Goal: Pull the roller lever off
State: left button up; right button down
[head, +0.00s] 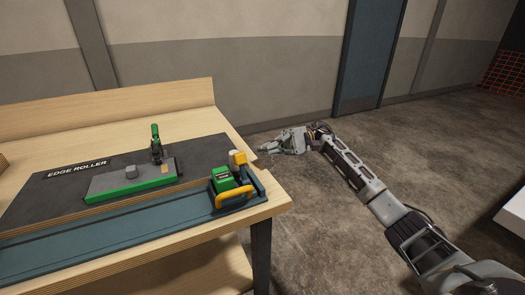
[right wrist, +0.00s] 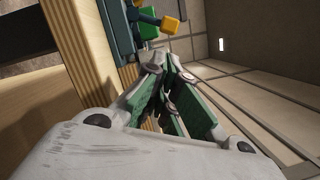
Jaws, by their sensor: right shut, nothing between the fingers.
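The edge roller station (head: 72,190) is a dark panel on a wooden bench. At its right end sits a green block (head: 222,178) with a curved yellow handle (head: 233,195). A yellow-ended lever (head: 239,158) stands behind the block; in the right wrist view its yellow end (right wrist: 170,24) shows on a dark arm. I cannot tell for certain which part is the roller lever. My right gripper (head: 267,150) is shut and empty, just beyond the bench's right edge, apart from the lever. Its fingers (right wrist: 166,76) meet in the right wrist view. My left gripper is not in view.
A grey plate with green edges (head: 105,184) carries a small knob and an upright green-and-black handle (head: 156,145). A raised wooden board (head: 120,106) runs along the bench's back. Bare floor (head: 320,230) lies right of the bench; a white surface (head: 512,215) stands at far right.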

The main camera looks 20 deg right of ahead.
aim_at(242, 156)
jog(key=shift+x, duration=4.65)
jog(key=shift+d+r, duration=0.1)
jog(key=shift+s+b, duration=0.1)
jog(key=shift+b, duration=0.5)
jog(key=shift+r+n, duration=0.1)
jog(key=shift+n, duration=0.2)
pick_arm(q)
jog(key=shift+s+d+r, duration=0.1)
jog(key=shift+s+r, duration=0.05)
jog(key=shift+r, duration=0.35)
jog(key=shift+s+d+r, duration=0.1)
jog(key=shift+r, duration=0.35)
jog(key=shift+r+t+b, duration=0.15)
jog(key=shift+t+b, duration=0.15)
